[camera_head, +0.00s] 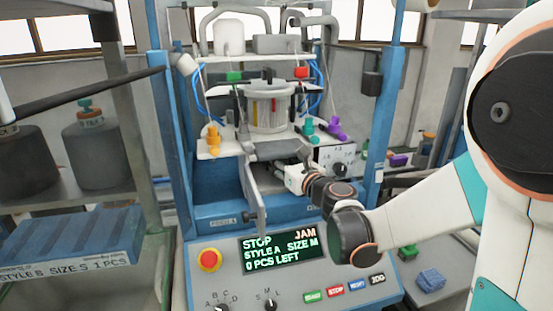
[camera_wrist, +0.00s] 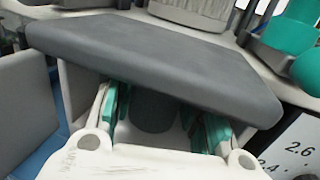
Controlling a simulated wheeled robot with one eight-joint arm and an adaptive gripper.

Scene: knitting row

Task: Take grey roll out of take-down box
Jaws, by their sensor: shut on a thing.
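My gripper (camera_head: 294,177) reaches in at the front of the knitting machine, below its round cylinder. In the wrist view my gripper's teal-padded fingers (camera_wrist: 160,106) stand on either side of a dark grey rounded thing, which looks like the grey roll (camera_wrist: 153,112), and are shut on it. A wide flat grey slab (camera_wrist: 150,55) crosses above and hides its upper part. The blue take-down box (camera_head: 222,187) is under the machine head, with a grey door panel (camera_head: 252,193) standing open to the left of my gripper. The roll cannot be made out in the head view.
A control panel (camera_head: 284,245) below reads STOP and JAM, with a red button (camera_head: 209,260) at its left. Orange (camera_head: 213,139), teal (camera_head: 308,128) and purple (camera_head: 336,127) yarn cones stand above. Blue posts flank the machine.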

